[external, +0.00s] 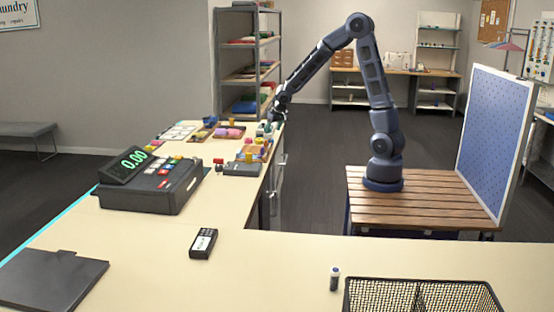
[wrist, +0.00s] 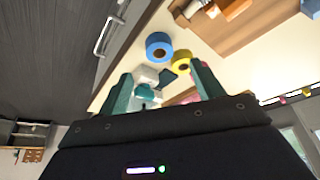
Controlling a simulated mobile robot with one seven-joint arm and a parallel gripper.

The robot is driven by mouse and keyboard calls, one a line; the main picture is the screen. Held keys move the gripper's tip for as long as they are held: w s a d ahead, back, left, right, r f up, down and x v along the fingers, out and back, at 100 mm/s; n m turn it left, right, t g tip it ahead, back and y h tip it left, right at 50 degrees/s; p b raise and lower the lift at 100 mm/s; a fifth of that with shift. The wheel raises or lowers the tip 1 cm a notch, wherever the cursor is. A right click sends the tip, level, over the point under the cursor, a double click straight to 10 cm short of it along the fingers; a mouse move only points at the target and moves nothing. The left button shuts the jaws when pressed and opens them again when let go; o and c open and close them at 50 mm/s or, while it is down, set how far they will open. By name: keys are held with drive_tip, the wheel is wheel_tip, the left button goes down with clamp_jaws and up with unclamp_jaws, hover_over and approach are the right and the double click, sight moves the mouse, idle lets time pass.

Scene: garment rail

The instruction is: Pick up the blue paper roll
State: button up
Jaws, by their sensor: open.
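A blue roll (wrist: 159,46) with a pale core shows in the wrist view, on the counter close to its edge. It lies just beyond the fingertips of my gripper (wrist: 162,72), which is open with nothing held. A yellow roll (wrist: 181,60) sits right beside the blue one. In the external view my gripper (external: 277,110) is low over the far right edge of the counter. I cannot clearly pick out the blue roll there.
White and teal small items (wrist: 147,90) show between my fingers. A wooden tray (wrist: 218,35) lies near the rolls. The counter (external: 235,205) also carries a cash register (external: 150,190) and a card terminal (external: 203,243). A drawer handle (wrist: 104,36) is below the counter edge.

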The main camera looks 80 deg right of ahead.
sight(270, 140)
drive_tip(key=shift+x, duration=3.6)
drive_tip(key=c, duration=1.1)
